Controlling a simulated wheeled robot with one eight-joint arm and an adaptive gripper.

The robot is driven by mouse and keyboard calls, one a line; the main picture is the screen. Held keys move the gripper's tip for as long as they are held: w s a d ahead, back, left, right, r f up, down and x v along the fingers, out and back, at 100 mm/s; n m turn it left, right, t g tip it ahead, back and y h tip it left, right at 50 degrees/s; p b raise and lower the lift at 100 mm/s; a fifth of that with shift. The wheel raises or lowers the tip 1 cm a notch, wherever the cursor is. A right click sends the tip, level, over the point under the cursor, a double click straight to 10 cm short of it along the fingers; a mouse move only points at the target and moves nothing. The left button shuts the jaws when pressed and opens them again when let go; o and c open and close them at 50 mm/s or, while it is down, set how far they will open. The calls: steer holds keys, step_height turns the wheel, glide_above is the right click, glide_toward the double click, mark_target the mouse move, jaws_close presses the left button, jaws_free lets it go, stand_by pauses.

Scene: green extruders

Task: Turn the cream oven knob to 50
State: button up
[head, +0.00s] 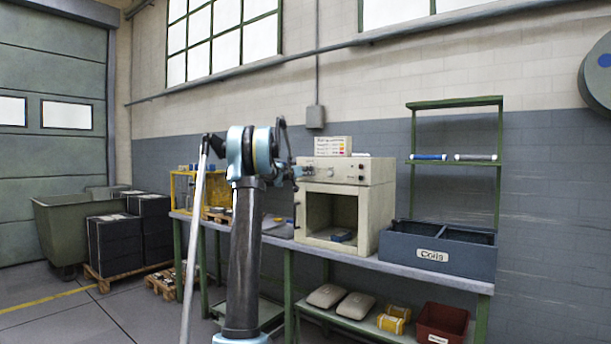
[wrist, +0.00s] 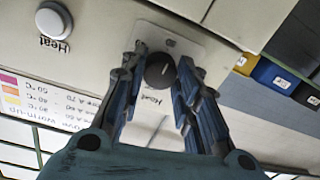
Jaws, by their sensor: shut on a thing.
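The cream oven (head: 378,215) stands on the bench in the head view, with an open front cavity. Its round dark knob (wrist: 158,71) shows in the wrist view on a pale plate with a "Heat" label beside it. My gripper (wrist: 162,64) has one finger on each side of the knob and is shut on it. In the head view my gripper (head: 300,171) reaches the left part of the oven's control panel and hides the knob. The knob's pointer and setting are too small to read.
A white round button (wrist: 53,20) marked "Heat" sits on the panel. A temperature chart (head: 333,146) stands on the oven. A blue-grey divided bin (head: 400,248) is right of the oven, a yellow frame (head: 182,190) left. A blue item (head: 342,237) lies in the cavity.

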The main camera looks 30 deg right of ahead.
steer(key=shift+w+a+f, duration=0.1)
steer(key=shift+w+a, duration=0.1)
steer(key=shift+w, duration=0.1)
steer(key=o, duration=1.1)
steer(key=shift+w+f, duration=0.2)
steer(key=shift+s+d+r, duration=0.1)
steer(key=shift+s+d, duration=0.05)
steer(key=shift+s, duration=0.1)
steer(key=v, duration=1.2)
steer(key=shift+w, duration=0.1)
